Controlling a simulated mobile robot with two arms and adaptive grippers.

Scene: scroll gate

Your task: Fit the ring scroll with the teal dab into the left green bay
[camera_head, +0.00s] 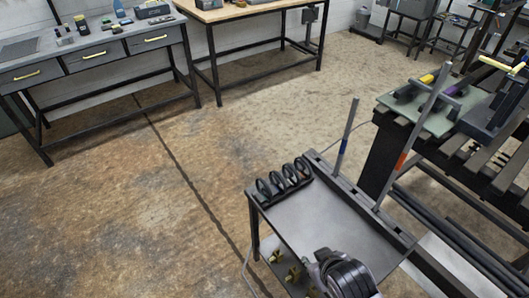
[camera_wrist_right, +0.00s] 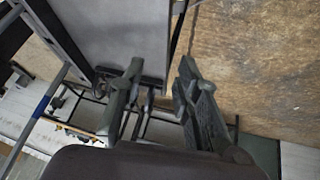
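Several dark rings (camera_head: 284,178) stand in a row at the far left edge of a small grey stand (camera_head: 320,215). At this size I cannot make out a teal dab on any of them, nor tell which is the ring scroll. No bay can be clearly picked out as the left green one. My right gripper (camera_head: 322,268) is over the near end of the stand, seen partly from above. In the right wrist view its two fingers (camera_wrist_right: 160,85) are apart with nothing held between them. My left gripper is not in view.
Two upright rods rise from the stand's right rail, one blue-banded (camera_head: 343,146), one orange-banded (camera_head: 402,160). A slatted bench (camera_head: 490,172) at right carries a pale green plate (camera_head: 437,123). The floor at left is clear.

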